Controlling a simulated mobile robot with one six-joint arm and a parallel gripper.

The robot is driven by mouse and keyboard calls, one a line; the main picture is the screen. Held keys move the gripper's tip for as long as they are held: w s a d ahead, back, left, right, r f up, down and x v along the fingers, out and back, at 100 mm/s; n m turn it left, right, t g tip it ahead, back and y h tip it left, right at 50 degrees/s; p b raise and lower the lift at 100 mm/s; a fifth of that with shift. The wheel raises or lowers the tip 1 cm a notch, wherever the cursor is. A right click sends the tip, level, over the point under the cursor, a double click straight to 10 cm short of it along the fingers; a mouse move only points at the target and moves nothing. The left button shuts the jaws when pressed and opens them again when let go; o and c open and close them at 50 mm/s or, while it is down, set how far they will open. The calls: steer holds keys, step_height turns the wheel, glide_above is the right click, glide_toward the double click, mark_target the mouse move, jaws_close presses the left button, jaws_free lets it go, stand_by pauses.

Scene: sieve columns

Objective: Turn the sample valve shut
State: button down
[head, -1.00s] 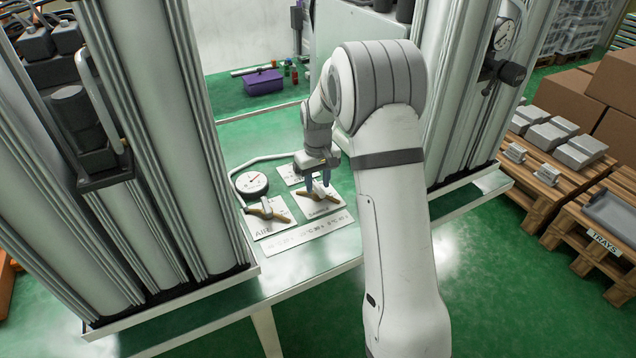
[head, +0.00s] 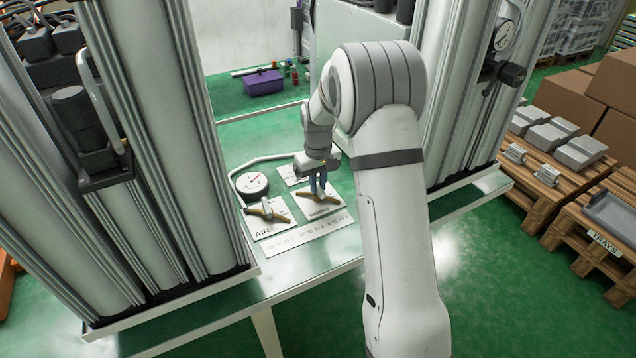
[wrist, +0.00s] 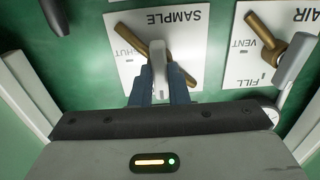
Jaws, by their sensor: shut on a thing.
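The sample valve (head: 330,198) sits on a white plate marked SAMPLE in the middle of the bench. In the wrist view its grey handle (wrist: 157,62) lies over a slanted brass bar (wrist: 138,43). My gripper (head: 318,187) points down over the valve. In the wrist view the blue fingers of my gripper (wrist: 159,92) are shut on the grey handle, one on each side. The word SHUT on the plate (wrist: 195,50) shows partly, left of the handle. The valve's hub is partly hidden by the handle and fingers.
The air valve (head: 266,210) is on its own plate just left, with a round gauge (head: 252,184) behind it. Tall metal columns (head: 165,150) stand left and right of the bench. A purple box (head: 263,83) lies farther back. A label strip runs along the front.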

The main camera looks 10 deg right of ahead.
steer(key=m, duration=0.4)
steer(key=shift+m, duration=0.3)
steer(key=m, duration=0.4)
steer(key=shift+m+p, duration=0.3)
steer(key=shift+p, duration=0.05)
steer(key=m, duration=0.4)
steer(key=shift+m, duration=2.3)
steer(key=c, duration=1.4)
jaws_free()
